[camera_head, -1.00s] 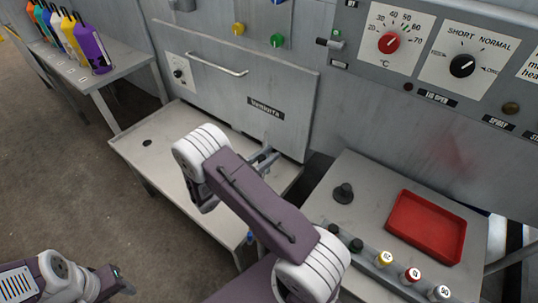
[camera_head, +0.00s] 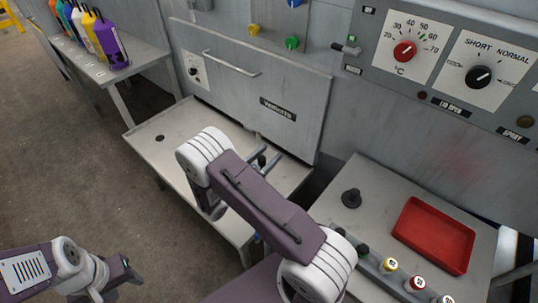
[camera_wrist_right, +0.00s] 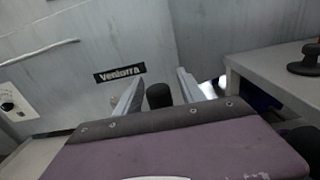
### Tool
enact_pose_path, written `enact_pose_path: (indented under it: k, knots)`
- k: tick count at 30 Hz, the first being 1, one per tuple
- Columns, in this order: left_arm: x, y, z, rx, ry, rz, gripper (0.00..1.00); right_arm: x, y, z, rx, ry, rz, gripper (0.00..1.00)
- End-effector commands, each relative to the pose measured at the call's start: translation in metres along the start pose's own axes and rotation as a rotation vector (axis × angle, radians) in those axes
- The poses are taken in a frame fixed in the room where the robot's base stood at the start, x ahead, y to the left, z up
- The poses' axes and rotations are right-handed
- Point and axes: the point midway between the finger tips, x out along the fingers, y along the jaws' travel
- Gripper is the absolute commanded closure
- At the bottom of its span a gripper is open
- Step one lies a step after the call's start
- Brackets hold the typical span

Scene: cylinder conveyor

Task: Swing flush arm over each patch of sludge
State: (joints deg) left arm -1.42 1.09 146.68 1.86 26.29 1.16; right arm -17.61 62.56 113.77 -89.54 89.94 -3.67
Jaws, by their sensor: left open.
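My right gripper (camera_head: 272,163) is low in front of the grey machine's panel labelled Venlorta (camera_head: 240,85), above the metal shelf (camera_head: 165,150). In the right wrist view its two fingers (camera_wrist_right: 160,92) stand apart, with a short black knob (camera_wrist_right: 159,96) between them and narrow gaps at its sides. I cannot tell what the knob belongs to. My left gripper (camera_head: 130,276) is at the lower left of the head view, over the floor, open and small in view. I cannot make out a flush arm or any sludge patches for certain.
A side table (camera_head: 330,200) at right bears a black knob (camera_head: 351,198), a red tray (camera_head: 433,234) and a row of coloured valve caps (camera_head: 389,265). Dials and a small lever are on the machine. Coloured bottles (camera_head: 107,45) stand on a bench at back left.

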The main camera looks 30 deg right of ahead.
Motion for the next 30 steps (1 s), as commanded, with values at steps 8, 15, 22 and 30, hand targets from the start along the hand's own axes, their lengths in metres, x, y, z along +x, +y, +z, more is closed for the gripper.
enact_pose_path:
  k: [8,15,22,30]
  knots:
    - [0.0,0.0,0.0,0.0,0.0,0.0,0.54,-0.001,0.0,0.001,0.0,-0.001,0.0,0.53]
    - [0.001,0.0,0.0,0.0,0.0,0.0,0.54,-0.043,0.002,0.0,0.0,-0.002,0.008,0.53]
    - [0.001,0.0,0.0,0.0,0.0,0.0,0.54,-0.084,0.001,0.0,0.0,-0.001,0.003,0.53]
    - [0.001,0.0,0.0,0.0,0.0,0.0,0.54,-0.091,0.0,0.0,-0.001,-0.001,0.0,0.53]
